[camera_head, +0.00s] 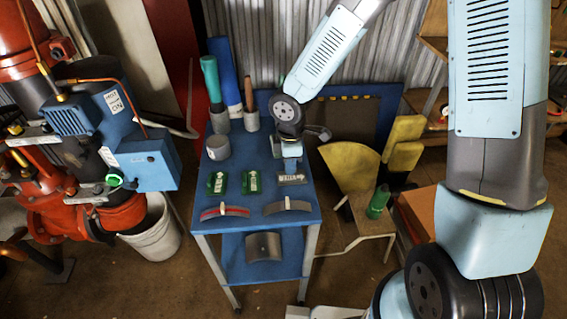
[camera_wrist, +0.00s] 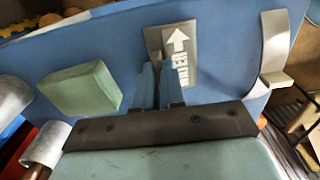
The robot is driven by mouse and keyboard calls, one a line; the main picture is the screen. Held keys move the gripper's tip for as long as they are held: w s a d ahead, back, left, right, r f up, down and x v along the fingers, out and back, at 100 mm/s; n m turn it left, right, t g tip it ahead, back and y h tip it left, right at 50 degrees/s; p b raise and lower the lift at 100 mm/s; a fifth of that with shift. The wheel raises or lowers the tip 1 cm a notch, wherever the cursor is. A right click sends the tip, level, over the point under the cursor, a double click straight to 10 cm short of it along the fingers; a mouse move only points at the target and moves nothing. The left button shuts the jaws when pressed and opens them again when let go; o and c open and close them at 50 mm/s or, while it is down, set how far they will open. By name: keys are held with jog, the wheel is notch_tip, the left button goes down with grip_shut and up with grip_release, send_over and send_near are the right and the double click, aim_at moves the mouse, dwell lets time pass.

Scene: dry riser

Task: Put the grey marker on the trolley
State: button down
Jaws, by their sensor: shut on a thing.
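The grey marker (camera_head: 292,179), a small plate with a white arrow and lettering, is at the right side of the blue trolley's top (camera_head: 240,160). My gripper (camera_head: 291,160) comes down behind it and is shut on it. In the wrist view the grey marker (camera_wrist: 180,58) shows at the tips of the two blue fingers (camera_wrist: 158,82), with the blue trolley top (camera_wrist: 220,75) around it. I cannot tell whether the marker touches the top or hangs just above it.
Two green markers (camera_head: 218,183) (camera_head: 251,182) stand left of it. Two curved pieces (camera_head: 224,211) (camera_head: 287,207) lie along the front edge. A grey cup (camera_head: 218,147) and holders with rolls (camera_head: 219,122) stand at the back left.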

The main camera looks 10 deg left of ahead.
jog(key=c, duration=1.2)
grip_release()
notch_tip(320, 180, up, 12)
jog(key=shift+r, duration=0.1)
